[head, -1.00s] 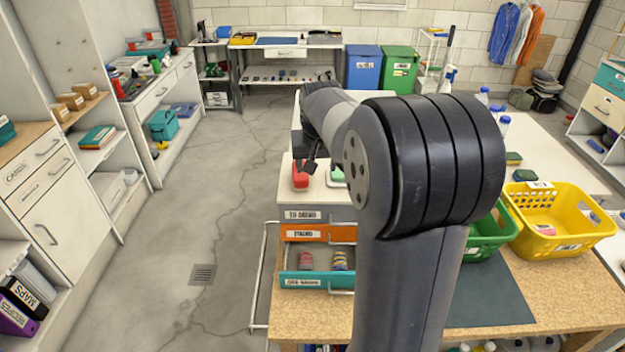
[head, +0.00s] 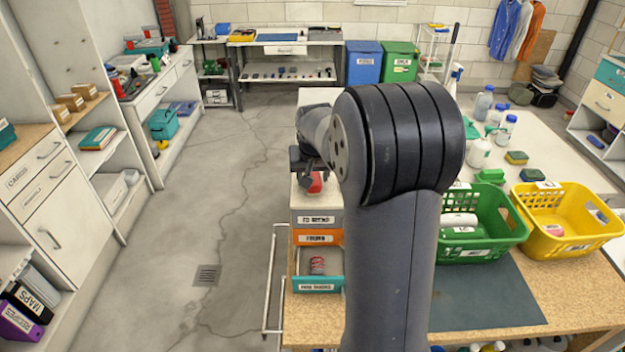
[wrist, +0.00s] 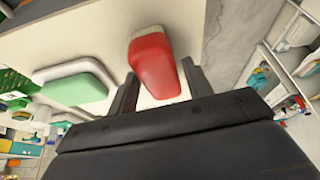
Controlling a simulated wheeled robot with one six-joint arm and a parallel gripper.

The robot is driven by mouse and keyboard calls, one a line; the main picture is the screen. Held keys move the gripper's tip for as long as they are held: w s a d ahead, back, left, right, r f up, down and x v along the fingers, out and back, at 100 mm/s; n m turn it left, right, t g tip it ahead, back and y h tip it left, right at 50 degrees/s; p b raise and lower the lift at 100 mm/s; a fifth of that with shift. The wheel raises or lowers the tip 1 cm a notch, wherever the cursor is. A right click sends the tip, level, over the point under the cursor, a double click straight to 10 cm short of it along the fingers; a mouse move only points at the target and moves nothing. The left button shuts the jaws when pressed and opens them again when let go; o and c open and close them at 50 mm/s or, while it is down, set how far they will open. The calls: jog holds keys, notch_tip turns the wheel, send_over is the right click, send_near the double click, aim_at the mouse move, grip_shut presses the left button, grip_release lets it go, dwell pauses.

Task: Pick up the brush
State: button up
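A red, rounded, brush-like thing (head: 316,183) with a pale underside lies on top of the drawer unit. In the wrist view the red brush (wrist: 155,62) shows large, with its narrower end between my two fingers. A green thing with a white underside (wrist: 78,88) lies beside it on the same pale top; it is hidden behind my arm in the head view. My gripper (wrist: 158,70) is open, with one finger on each side of the red brush. In the head view my gripper (head: 303,163) is just over it and partly covers it. Contact cannot be made out.
The drawer unit has an open teal drawer (head: 317,285) below an orange one (head: 317,238). A green basket (head: 478,252) and a yellow basket (head: 570,235) stand to the right. Bottles (head: 481,150) stand behind them. The floor (head: 205,215) at the left is clear.

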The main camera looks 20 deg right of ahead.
aim_at(313, 176)
jog(key=c, duration=0.7)
jog(key=shift+r, duration=0.15)
jog(key=shift+c, duration=0.2)
notch_tip(313, 176, up, 10)
jog(key=b, duration=0.1)
jog(key=o, duration=0.4)
jog(key=shift+c, duration=1.4)
